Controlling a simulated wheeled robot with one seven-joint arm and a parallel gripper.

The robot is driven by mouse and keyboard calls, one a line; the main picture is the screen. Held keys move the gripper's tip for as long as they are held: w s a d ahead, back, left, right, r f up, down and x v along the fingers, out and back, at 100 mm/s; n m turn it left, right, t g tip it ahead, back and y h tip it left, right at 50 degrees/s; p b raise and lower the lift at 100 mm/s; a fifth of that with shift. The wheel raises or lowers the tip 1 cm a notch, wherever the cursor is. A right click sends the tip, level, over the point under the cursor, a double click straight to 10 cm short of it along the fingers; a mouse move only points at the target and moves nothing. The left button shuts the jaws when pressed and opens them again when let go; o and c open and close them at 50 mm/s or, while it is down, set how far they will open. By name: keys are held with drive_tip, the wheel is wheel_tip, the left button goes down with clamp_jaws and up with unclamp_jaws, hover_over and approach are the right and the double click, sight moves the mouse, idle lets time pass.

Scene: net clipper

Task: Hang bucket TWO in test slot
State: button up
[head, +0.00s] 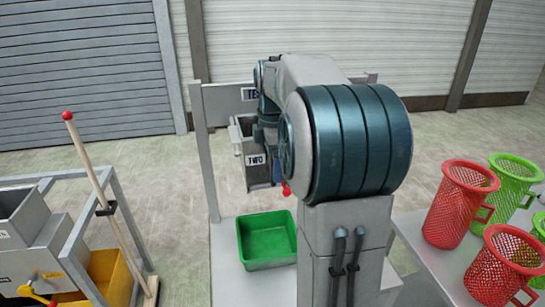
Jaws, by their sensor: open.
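Bucket TWO (248,172) is a grey metal bucket with a white "TWO" label, in the middle of the head view. It is upright and raised above the floor and the green tray. The test slot's sign (249,94), of which only "TE" shows, is on the grey frame's crossbar just above it. My gripper (266,143) is at the bucket's right side, largely hidden by my arm. It is open; its fingertips are not clear. Whether the bucket hangs on the frame or touches my gripper cannot be told.
A green tray (247,257) sits below the bucket on a grey base. Red mesh baskets (456,212) and green ones (512,182) stand on a right table. At left are a grey machine (30,245), a yellow bin (108,272) and a red-tipped pole (92,175).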

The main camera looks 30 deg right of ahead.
wheel_tip(320, 180, up, 13)
drive_tip(key=shift+s+r, duration=0.1)
drive_tip(key=shift+a+r, duration=0.1)
drive_tip(key=shift+r, duration=0.2)
